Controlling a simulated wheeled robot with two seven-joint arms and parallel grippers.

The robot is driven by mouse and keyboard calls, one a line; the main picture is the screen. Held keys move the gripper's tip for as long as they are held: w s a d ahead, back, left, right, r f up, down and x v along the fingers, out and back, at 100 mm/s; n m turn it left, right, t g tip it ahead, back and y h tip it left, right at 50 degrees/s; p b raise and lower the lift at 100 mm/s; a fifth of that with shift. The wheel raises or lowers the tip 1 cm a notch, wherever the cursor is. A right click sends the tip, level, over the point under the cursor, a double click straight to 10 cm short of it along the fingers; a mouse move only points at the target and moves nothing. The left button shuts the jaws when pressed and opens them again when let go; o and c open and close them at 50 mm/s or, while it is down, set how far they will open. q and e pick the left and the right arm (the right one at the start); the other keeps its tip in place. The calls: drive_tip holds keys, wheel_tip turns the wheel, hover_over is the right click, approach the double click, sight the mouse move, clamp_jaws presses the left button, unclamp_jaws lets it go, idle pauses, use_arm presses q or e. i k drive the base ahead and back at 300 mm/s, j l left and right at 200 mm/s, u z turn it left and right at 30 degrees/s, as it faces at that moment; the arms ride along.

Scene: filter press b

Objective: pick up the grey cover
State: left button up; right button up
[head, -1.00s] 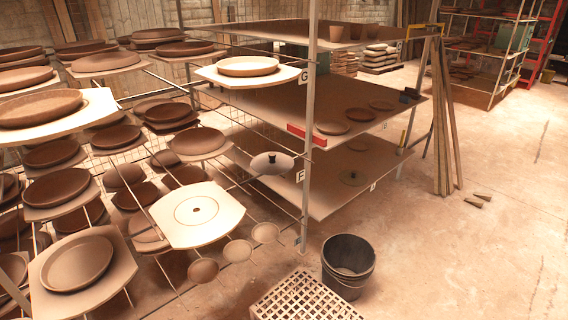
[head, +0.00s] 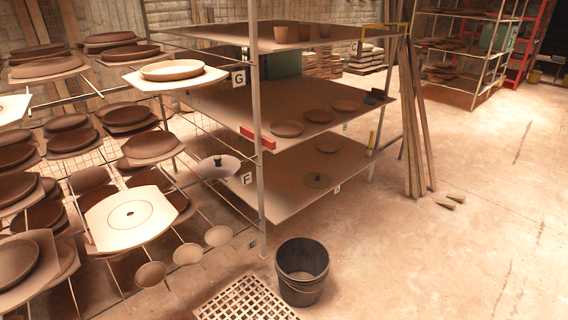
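Neither of my grippers shows in the head view.
Racks of brown plates on boards fill the left side, with rods and small bowls (head: 150,276) sticking out. A black bucket (head: 302,283) and a floor grate (head: 245,303) are in front. Planks (head: 412,130) lean at the shelf's right end.

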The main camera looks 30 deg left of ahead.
sight(215, 166)
drive_tip(key=i+l+z, duration=0.15)
drive_tip(key=i+l, duration=0.2)
drive_tip(key=i+l+z, duration=0.2)
drive_tip(key=i, duration=0.35)
drive_tip(key=i+l+z, duration=0.15)
drive_tip(key=i, duration=0.35)
drive_tip(key=i+u, duration=0.3)
drive_tip(key=u, duration=0.15)
drive_tip(key=i+l+u, duration=0.15)
drive_tip(key=i+u, duration=0.15)
drive_tip(key=u, duration=0.2)
drive_tip(key=i+l+u, duration=0.2)
drive_tip(key=u, duration=0.25)
drive_tip(key=i+l, duration=0.05)
